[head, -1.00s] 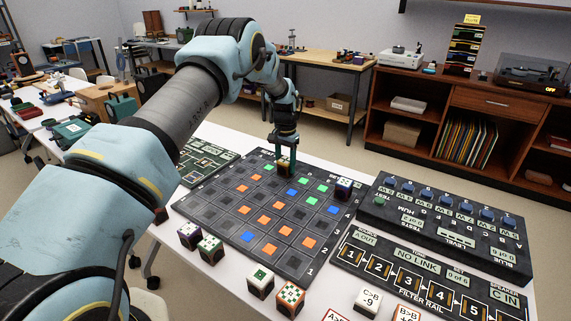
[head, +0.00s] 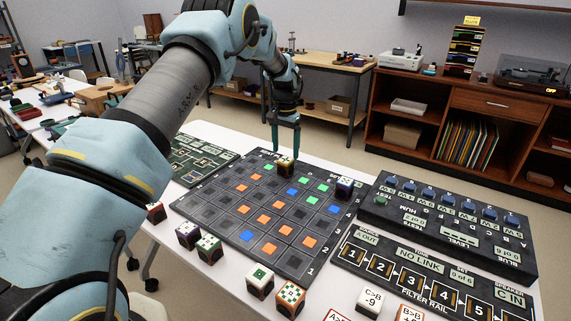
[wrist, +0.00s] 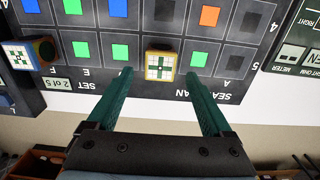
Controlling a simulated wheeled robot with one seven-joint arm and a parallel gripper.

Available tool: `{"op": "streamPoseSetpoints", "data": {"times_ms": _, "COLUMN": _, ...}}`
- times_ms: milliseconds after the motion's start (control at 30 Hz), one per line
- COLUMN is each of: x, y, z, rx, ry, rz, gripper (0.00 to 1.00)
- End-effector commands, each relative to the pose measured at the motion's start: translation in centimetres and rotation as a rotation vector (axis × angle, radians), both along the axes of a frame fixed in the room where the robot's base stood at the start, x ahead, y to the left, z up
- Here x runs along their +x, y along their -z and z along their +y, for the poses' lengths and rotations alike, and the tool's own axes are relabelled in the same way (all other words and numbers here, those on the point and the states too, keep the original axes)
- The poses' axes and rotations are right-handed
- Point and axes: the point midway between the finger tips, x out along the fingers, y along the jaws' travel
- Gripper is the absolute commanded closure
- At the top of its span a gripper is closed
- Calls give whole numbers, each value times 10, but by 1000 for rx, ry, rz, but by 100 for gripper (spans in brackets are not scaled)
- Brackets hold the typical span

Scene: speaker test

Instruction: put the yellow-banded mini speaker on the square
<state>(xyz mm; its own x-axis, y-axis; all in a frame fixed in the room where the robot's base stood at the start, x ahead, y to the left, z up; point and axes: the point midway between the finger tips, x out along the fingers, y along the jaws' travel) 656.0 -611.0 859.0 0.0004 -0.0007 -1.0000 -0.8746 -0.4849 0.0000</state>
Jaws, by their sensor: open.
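The yellow-banded mini speaker (head: 286,165) is a small cube with yellow sides and a white top with a green pattern. It sits upright at the far edge of the dark grid board (head: 222,217). In the wrist view the speaker (wrist: 160,66) is in the edge row, between two green squares; it hides what lies under it. My gripper (head: 286,150) is open and empty just above it. In the wrist view its fingertips (wrist: 159,75) are on either side of the speaker with gaps, apart from it.
A blue-sided cube (head: 345,186) stands at the board's right corner. Several other cubes, such as a purple-sided one (head: 189,235), line the table's near-left edge. A control panel (head: 445,225), a filter rail (head: 425,270) and a green circuit board (head: 200,150) flank the grid.

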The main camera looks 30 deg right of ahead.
Motion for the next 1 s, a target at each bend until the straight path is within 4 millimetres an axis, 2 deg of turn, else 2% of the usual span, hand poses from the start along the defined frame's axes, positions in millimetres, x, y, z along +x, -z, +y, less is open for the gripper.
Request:
{"op": "streamPoseSetpoints", "data": {"times_ms": 133, "x": 1, "y": -28, "z": 0, "rx": -3, "ry": 0, "rz": -3, "gripper": 16}}
{"op": "streamPoseSetpoints", "data": {"times_ms": 300, "x": 0, "y": -51, "z": 0, "rx": -1, "ry": -1, "rz": -2, "gripper": 16}}
{"op": "streamPoseSetpoints", "data": {"times_ms": 567, "x": 0, "y": -60, "z": 0, "rx": 1, "ry": 0, "rz": 0, "gripper": 16}}
{"op": "streamPoseSetpoints", "data": {"times_ms": 667, "x": 2, "y": -62, "z": 6, "rx": 0, "ry": -12, "rz": -1, "gripper": 16}}
{"op": "streamPoseSetpoints", "data": {"times_ms": 767, "x": 9, "y": -70, "z": 33, "rx": -5, "ry": -61, "rz": -6, "gripper": 16}}
{"op": "streamPoseSetpoints", "data": {"times_ms": 833, "x": 15, "y": -78, "z": 67, "rx": -11, "ry": -124, "rz": -13, "gripper": 16}}
{"op": "streamPoseSetpoints", "data": {"times_ms": 867, "x": 17, "y": -82, "z": 85, "rx": -14, "ry": -157, "rz": -17, "gripper": 16}}
{"op": "streamPoseSetpoints", "data": {"times_ms": 1000, "x": 9, "y": -99, "z": 182, "rx": -33, "ry": -334, "rz": -38, "gripper": 16}}
